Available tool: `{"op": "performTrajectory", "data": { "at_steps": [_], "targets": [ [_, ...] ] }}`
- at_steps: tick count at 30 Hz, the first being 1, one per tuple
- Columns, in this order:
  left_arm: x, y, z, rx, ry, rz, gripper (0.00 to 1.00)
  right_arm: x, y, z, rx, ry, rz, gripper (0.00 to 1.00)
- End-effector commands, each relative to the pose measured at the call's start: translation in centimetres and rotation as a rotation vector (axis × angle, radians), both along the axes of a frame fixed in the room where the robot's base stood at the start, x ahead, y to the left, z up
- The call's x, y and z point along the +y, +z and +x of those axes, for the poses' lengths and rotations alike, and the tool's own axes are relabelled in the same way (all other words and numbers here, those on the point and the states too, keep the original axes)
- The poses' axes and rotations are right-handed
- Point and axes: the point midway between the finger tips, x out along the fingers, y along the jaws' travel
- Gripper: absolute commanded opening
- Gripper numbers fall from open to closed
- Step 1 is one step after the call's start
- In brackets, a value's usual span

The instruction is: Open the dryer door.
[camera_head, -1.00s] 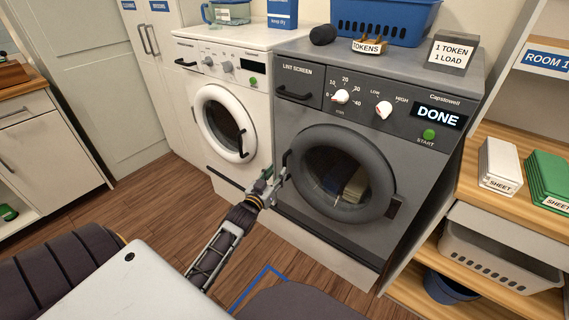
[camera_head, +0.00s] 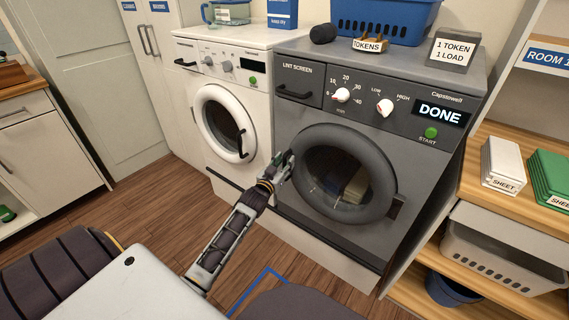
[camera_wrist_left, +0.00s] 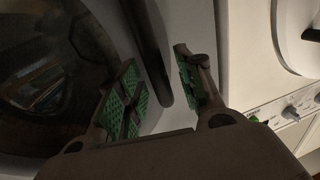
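The grey dryer (camera_head: 414,165) stands in the middle of the head view with "DONE" on its display. Its round dark door (camera_head: 383,185) looks closed, with cloth visible behind the glass. My left gripper (camera_head: 284,162) is at the left edge of this door, where it partly hides the handle. In the left wrist view the dark bar handle (camera_wrist_left: 150,50) runs between the two green-padded fingers of the left gripper (camera_wrist_left: 158,75). The fingers are open, one on each side of the bar, with gaps showing. My right gripper is not in view.
A white washer (camera_head: 262,120) with a black door handle stands close on the left. A wooden shelf (camera_head: 480,165) with packets and a grey basket (camera_head: 500,262) is on the right. A blue basket (camera_head: 385,20) and token signs sit on top. Wooden floor lies in front.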

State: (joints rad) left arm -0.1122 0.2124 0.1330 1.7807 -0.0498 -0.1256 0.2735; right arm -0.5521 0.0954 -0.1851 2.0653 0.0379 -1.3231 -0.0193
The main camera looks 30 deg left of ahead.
Motion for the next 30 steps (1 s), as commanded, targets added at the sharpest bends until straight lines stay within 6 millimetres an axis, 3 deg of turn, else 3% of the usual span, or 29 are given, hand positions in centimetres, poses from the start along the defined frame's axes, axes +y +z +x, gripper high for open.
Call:
{"op": "performTrajectory", "data": {
  "at_steps": [14, 22, 30],
  "targets": [
    [0.08, -0.03, 0.47, 0.001, 0.000, 0.000, 0.37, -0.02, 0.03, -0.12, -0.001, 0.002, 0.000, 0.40],
    [0.06, -0.03, 0.46, 0.001, 0.000, 0.000, 0.02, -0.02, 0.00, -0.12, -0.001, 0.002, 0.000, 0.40],
    [0.05, -0.03, 0.46, 0.001, 0.000, 0.000, 0.00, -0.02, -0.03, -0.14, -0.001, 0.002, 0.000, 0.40]
  ]
}}
